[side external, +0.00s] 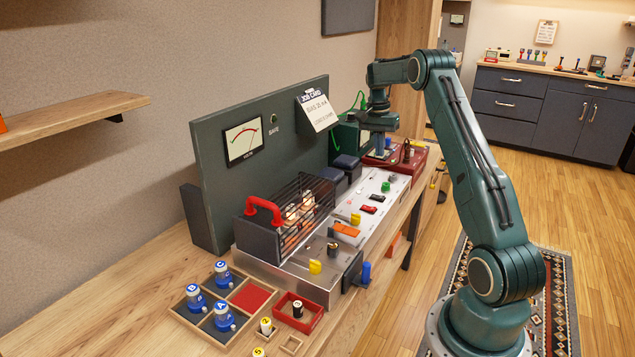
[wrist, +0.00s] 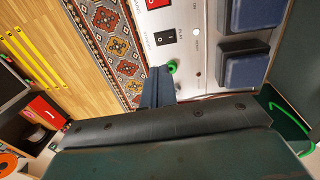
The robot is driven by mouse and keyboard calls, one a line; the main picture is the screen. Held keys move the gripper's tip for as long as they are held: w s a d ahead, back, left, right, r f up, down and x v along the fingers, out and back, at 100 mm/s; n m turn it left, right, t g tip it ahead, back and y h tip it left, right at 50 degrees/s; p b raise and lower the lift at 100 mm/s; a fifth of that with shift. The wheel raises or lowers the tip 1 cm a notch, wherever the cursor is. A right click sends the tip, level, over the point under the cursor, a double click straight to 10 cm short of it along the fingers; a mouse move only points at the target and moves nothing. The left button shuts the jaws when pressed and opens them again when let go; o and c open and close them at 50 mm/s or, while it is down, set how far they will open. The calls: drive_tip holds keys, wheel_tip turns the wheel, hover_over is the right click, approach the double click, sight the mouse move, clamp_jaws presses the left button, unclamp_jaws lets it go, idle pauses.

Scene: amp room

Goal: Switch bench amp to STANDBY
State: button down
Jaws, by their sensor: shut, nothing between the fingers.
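The bench amp is a long silver chassis (side external: 295,275) on the wooden bench, with a caged tube section, a red handle and dark blue transformers (wrist: 245,70). On its panel, a black rocker switch (wrist: 165,38) with small lettering lies beside a red rocker switch (wrist: 158,3). A green knob (wrist: 172,66) sits nearer my fingers. My gripper (side external: 379,148) is over the far end of the amp, pointing down, shut and empty. Its blue-grey fingers (wrist: 160,72) show beside the green knob in the wrist view. I cannot tell whether they touch anything. The switch position is too small to read.
A dark upright panel with a meter (side external: 244,141) and a job card (side external: 317,110) stands behind the amp. A red box (side external: 416,160) sits past the gripper. A tray of blue jars (side external: 196,298) is at the near end.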

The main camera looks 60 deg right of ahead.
sight(376, 197)
drive_tip(key=shift+f, duration=0.1)
drive_tip(key=f, duration=0.4)
drive_tip(key=s+f, duration=0.1)
drive_tip(key=f, duration=0.8)
drive_tip(key=shift+s+f, duration=0.35)
drive_tip(key=shift+s+f, duration=0.15)
drive_tip(key=shift+f, duration=0.25)
idle(0.4)
drive_tip(key=shift+w+a, duration=0.1)
drive_tip(key=shift+w, duration=0.75)
drive_tip(key=shift+r, duration=0.25)
